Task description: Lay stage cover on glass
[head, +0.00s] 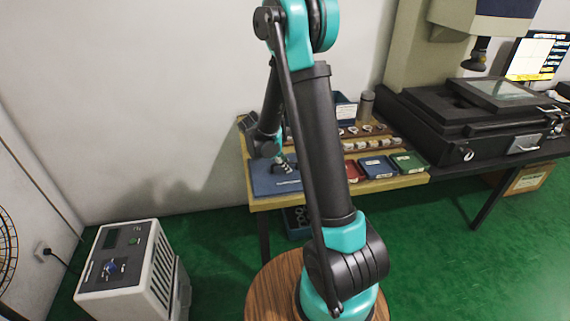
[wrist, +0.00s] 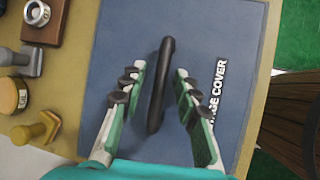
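The stage cover is a flat blue plate (wrist: 115,40) with white lettering and a black bar handle (wrist: 158,90). In the head view the cover (head: 262,184) lies at the left end of the wooden bench. My gripper (wrist: 160,72) is open, its fingers on either side of the handle with gaps on both sides. In the head view my gripper (head: 283,164) is low over the cover, partly blurred by its small size. The glass (head: 502,89) shows as a pale pane on the black stage of the measuring machine at right.
Red, blue and green boxes (head: 376,167) and rows of rings stand on the bench (head: 395,182) to the cover's right. Small metal and yellow parts (wrist: 36,130) lie left of the cover in the wrist view. A white unit (head: 125,270) stands on the green floor.

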